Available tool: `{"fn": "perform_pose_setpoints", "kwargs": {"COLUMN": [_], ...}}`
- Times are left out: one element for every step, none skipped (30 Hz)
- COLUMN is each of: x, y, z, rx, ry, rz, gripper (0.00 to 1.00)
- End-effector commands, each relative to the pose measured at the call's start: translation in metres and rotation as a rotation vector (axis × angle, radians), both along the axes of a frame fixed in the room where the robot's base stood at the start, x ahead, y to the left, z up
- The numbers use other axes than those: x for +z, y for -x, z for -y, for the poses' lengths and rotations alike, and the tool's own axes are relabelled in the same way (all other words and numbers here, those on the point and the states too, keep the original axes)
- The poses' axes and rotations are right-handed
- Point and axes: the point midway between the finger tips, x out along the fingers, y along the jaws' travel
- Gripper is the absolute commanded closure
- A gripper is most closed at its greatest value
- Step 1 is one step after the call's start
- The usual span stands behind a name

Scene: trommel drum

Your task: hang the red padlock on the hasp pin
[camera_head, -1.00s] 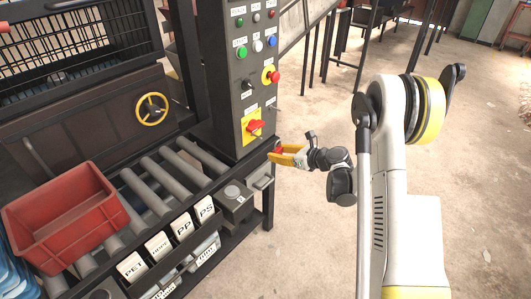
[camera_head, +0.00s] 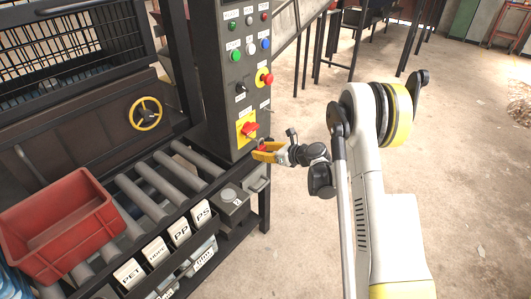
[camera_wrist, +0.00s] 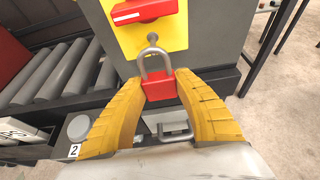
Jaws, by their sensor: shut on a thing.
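My gripper (camera_wrist: 160,88) is shut on the red padlock (camera_wrist: 162,90), its yellow fingers on either side of the body. The padlock is upright with its grey shackle pointing up. The hasp pin (camera_wrist: 152,38) is a grey round-headed pin just below the red switch handle. The top of the shackle is right at the pin in the wrist view; I cannot tell whether it is around the pin or in front of it. In the head view my gripper (camera_head: 264,152) is beside the panel's lower edge, and the fingers mostly hide the padlock.
The red switch handle (camera_head: 250,129) on its yellow plate is close above my gripper. The grey control panel (camera_head: 232,100) rises behind it. Rollers (camera_head: 160,187), a red crate (camera_head: 60,225) and labelled bins are to the left. Open floor (camera_head: 290,230) is to the right.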

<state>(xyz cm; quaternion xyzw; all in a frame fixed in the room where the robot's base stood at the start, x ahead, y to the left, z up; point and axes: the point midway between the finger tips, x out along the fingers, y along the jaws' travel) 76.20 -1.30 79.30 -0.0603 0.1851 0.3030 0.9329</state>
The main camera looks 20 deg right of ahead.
Motion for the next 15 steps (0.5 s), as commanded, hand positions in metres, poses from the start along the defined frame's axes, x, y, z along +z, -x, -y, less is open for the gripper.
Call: {"fn": "perform_pose_setpoints", "kwargs": {"x": [0.0, 0.0, -0.001, -0.001, -0.001, -0.001, -0.001, -0.002, -0.002, -0.002, -0.002, -0.002, -0.003, -0.003, -0.004], "y": [-0.003, -0.004, -0.006, -0.008, -0.01, -0.012, -0.014, -0.015, -0.017, -0.019, -0.02, -0.022, -0.024, -0.025, -0.027], "z": [-0.002, -0.003, -0.005, -0.006, -0.007, -0.009, -0.01, -0.011, -0.013, -0.014, -0.015, -0.016, -0.017, -0.019, -0.02], "rx": [0.0, 0.0, 0.0, -0.001, -0.001, 0.0, 0.0, 0.0, 0.0, 0.0, 0.0, 0.0, 0.0, 0.0, -0.001], "ry": [0.0, 0.0, 0.001, 0.001, 0.001, 0.001, 0.001, 0.001, 0.0, 0.0, 0.0, 0.0, 0.0, 0.0, 0.0], "rz": [0.0, 0.0, 0.001, 0.001, 0.001, 0.001, 0.001, 0.001, 0.0, 0.0, 0.0, 0.0, 0.0, 0.0, 0.0], "gripper": [0.98, 0.98, 0.98, 0.98, 0.98, 0.98, 0.98, 0.98, 0.98, 0.98, 0.98, 0.98, 0.98, 0.98, 0.98]}}
